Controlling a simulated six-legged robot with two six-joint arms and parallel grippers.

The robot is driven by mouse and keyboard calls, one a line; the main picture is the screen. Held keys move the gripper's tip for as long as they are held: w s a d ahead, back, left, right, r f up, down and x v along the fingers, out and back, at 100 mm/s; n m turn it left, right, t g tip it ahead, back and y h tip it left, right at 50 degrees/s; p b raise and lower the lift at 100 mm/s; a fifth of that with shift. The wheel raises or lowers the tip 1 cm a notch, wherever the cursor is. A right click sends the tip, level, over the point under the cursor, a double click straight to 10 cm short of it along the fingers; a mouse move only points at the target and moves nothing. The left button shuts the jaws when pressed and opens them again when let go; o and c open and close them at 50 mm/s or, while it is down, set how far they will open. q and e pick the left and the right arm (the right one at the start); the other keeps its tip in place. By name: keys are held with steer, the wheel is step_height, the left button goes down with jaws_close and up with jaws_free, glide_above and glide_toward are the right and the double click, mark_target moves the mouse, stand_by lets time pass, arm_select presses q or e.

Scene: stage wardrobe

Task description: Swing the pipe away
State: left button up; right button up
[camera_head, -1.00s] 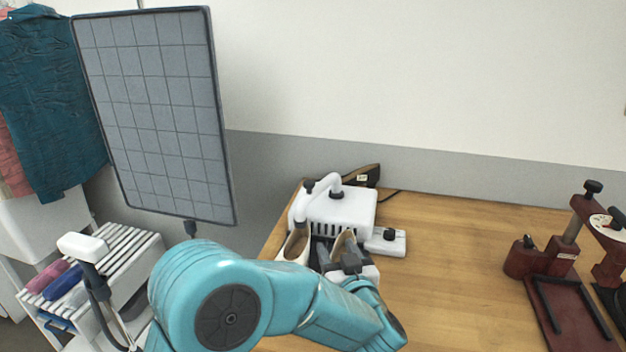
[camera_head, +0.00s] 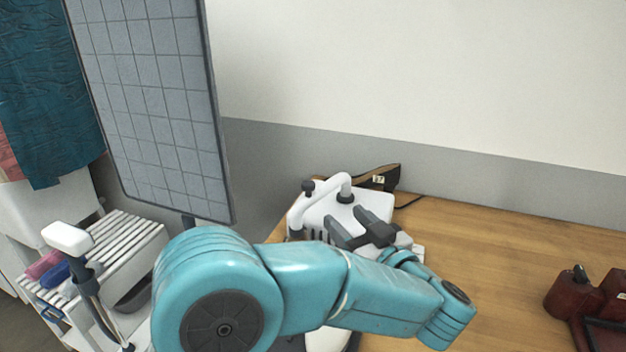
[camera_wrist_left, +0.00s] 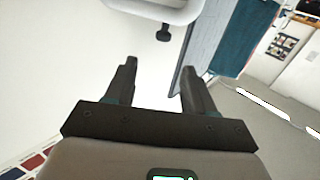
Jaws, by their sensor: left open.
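The white curved pipe (camera_head: 318,194) arches over the top of the white machine (camera_head: 328,208) at the back left of the wooden table. A black knob (camera_head: 308,186) sits at its left bend and a dark collar at its right foot. My left gripper (camera_head: 347,216) is open and in front of the machine, its fingers pointing toward the pipe. In the left wrist view a white curved part, probably the pipe (camera_wrist_left: 160,10), crosses the top edge with a black knob. It lies beyond the open fingertips (camera_wrist_left: 158,66), with nothing between them. My left arm hides the machine's front.
A dark shoe-like item (camera_head: 390,180) with a tag stands behind the machine. A grey gridded panel (camera_head: 150,110) stands at the left, above a white slatted rack (camera_head: 130,240). Dark red equipment (camera_head: 575,295) is at the right. The table between is clear.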

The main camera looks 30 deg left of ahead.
mark_target(323, 196)
arm_select(q)
steer(key=p+x, duration=0.1)
steer(key=x, duration=1.5)
steer(key=shift+s+a, duration=0.2)
steer(key=shift+a, duration=0.05)
steer(key=shift+r, duration=0.1)
steer(key=shift+r, duration=0.1)
jaws_close()
